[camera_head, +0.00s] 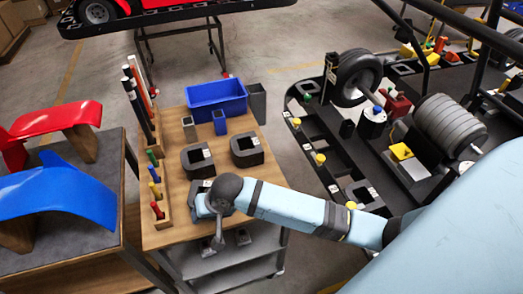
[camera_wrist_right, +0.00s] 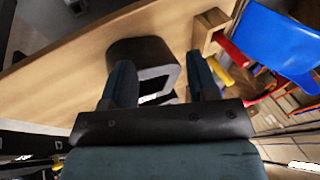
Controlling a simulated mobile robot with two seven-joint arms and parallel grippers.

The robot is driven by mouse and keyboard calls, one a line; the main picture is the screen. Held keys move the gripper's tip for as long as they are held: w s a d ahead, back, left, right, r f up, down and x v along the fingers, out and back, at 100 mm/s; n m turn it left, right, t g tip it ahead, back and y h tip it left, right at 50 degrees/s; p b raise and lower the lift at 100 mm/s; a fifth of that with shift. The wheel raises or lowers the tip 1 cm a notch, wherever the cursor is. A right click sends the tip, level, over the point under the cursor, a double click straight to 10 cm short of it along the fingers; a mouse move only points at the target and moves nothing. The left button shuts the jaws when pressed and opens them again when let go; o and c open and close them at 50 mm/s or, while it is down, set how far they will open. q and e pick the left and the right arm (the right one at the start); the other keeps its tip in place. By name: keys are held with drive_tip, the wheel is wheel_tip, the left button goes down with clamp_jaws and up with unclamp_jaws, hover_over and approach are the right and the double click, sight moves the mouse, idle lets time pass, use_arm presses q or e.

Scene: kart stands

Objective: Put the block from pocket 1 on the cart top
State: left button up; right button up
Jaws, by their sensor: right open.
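My right gripper (camera_head: 203,205) is over the near end of the wooden cart top (camera_head: 170,237). In the right wrist view its two fingers (camera_wrist_right: 160,80) are apart, with a dark block (camera_wrist_right: 143,50) with a square opening between and just beyond them. The block rests on the wooden top; finger contact cannot be told. In the head view this block (camera_head: 197,186) is mostly hidden by my wrist. Two similar dark blocks, one on the left (camera_head: 187,162) and one on the right (camera_head: 241,155), stand farther back on the cart top. No pocket numbers can be read.
A blue bin (camera_head: 215,97) and small cups stand at the cart's far end. A rack (camera_head: 163,207) of coloured handles lines its left edge. Left is a table with red (camera_head: 55,118) and blue (camera_head: 55,193) panels. Right is a black pocketed stand (camera_head: 318,155) with wheels.

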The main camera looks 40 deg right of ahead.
drive_tip(key=s+d+f+n+t, duration=0.3)
drive_tip(key=s+d, duration=0.1)
drive_tip(key=s, duration=0.4)
drive_tip(key=s+d+f+n+t, duration=0.3)
drive_tip(key=s+d+f+t, duration=0.1)
drive_tip(key=s, duration=0.4)
drive_tip(key=shift+h, duration=0.3)
drive_tip(key=shift+c, duration=0.2)
